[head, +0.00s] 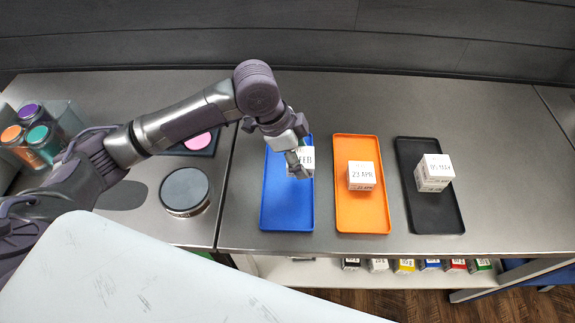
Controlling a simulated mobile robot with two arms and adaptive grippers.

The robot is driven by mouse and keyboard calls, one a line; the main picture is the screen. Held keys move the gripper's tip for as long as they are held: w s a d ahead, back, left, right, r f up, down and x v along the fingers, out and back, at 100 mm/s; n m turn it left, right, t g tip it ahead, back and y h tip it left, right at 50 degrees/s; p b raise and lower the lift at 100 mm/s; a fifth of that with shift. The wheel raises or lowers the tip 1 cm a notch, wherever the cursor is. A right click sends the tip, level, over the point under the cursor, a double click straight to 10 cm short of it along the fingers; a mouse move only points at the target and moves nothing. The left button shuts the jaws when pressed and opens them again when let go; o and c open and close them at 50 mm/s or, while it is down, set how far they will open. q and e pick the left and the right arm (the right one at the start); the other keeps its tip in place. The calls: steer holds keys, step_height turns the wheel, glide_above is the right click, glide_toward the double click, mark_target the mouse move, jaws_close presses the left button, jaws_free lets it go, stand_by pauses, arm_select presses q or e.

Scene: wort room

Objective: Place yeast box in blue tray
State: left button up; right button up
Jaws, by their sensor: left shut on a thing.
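The blue tray (287,210) lies on the metal counter, leftmost of three trays. My left gripper (298,168) is over the upper part of this tray and is shut on a small white box (307,157). The box's label reads "FEB" where it shows; the rest of it is hidden behind the gripper. I cannot tell whether the box touches the tray floor. My right gripper does not show.
An orange tray (362,222) holds a white box labelled 23 APR (361,175). A black tray (437,222) holds another white box (434,171). A round dark-topped dish (186,190) and coloured-lid jars (42,138) stand at left. Small boxes (404,265) sit on a lower shelf.

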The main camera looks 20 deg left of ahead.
mark_target(288, 170)
arm_select(q)
steer(key=a, duration=0.1)
steer(key=a+f, duration=0.1)
steer(key=shift+s+a+f, duration=0.1)
steer(key=shift+a+f, duration=0.2)
steer(key=shift+a, duration=0.1)
steer(key=shift+f, duration=0.3)
step_height(288, 170, down, 2)
steer(key=shift+d+f+p, duration=0.1)
steer(key=shift+f+p, duration=0.1)
steer(key=shift+p, duration=0.35)
steer(key=shift+f, duration=0.4)
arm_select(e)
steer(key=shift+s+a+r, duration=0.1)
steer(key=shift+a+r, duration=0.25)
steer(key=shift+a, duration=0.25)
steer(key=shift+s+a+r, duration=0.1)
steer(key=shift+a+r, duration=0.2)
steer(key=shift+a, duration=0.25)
arm_select(q)
steer(key=shift+f, duration=0.15)
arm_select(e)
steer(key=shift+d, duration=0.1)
arm_select(q)
steer(key=o, duration=1.3)
steer(key=b+v, duration=0.1)
steer(key=v, duration=1.1)
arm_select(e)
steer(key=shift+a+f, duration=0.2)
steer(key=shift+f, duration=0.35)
